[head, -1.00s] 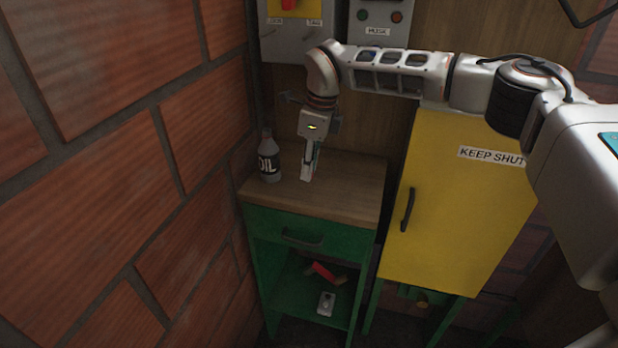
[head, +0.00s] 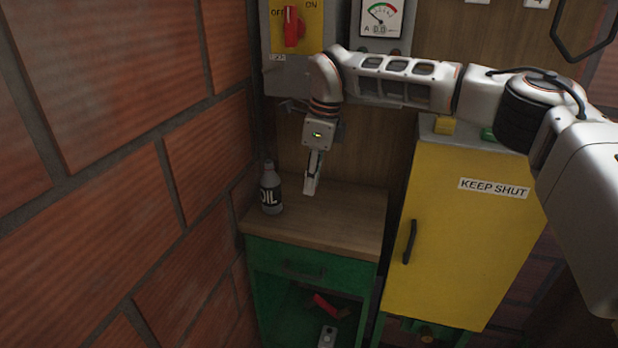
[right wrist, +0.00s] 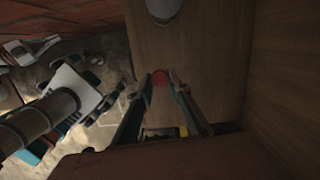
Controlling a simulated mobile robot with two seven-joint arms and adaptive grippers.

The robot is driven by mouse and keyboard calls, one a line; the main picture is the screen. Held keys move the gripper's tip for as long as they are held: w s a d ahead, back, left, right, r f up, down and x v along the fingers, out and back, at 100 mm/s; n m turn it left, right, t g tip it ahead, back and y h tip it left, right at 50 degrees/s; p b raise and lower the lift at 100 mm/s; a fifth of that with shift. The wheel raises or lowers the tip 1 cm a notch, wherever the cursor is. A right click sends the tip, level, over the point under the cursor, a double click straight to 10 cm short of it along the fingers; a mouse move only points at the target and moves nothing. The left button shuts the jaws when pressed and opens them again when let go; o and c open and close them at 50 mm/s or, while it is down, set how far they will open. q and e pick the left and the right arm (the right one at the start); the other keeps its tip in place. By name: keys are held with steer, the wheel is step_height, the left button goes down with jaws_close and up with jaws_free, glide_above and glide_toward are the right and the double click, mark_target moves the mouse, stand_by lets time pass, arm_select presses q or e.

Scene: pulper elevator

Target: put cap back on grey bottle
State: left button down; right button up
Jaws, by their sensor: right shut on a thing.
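The grey bottle (head: 271,192), with a black "OIL" label, stands upright at the left of the wooden cabinet top. My right gripper (head: 310,190) points down to the right of the bottle, apart from it. A rounded grey shape, apparently the bottle (right wrist: 163,8), shows at the top edge of that view. In the head view the fingers hide the cap. My left gripper is not in view.
The green cabinet's wooden top (head: 345,220) is otherwise clear. A brick wall (head: 120,160) is close on the left. A yellow cabinet (head: 460,230) stands on the right. A switch box (head: 290,65) hangs behind my arm.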

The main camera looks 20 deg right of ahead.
steer(key=s+d+f+n+g, duration=0.1)
steer(key=s+f+n, duration=0.2)
steer(key=s+n, duration=0.3)
steer(key=s+d+f+n+g+h, duration=0.1)
steer(key=s+d+f+n, duration=0.1)
steer(key=s+n, duration=0.5)
steer(key=s+d+f+n, duration=0.1)
steer(key=s+f+n, duration=0.3)
steer(key=s+n, duration=0.3)
steer(key=n, duration=0.4)
steer(key=shift+s+d+f+g+h, duration=0.2)
steer(key=shift+d+g+h, duration=0.1)
steer(key=shift+g, duration=0.1)
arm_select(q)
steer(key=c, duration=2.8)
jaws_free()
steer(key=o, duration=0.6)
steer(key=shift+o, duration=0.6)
arm_select(e)
steer(key=shift+s+r, duration=0.1)
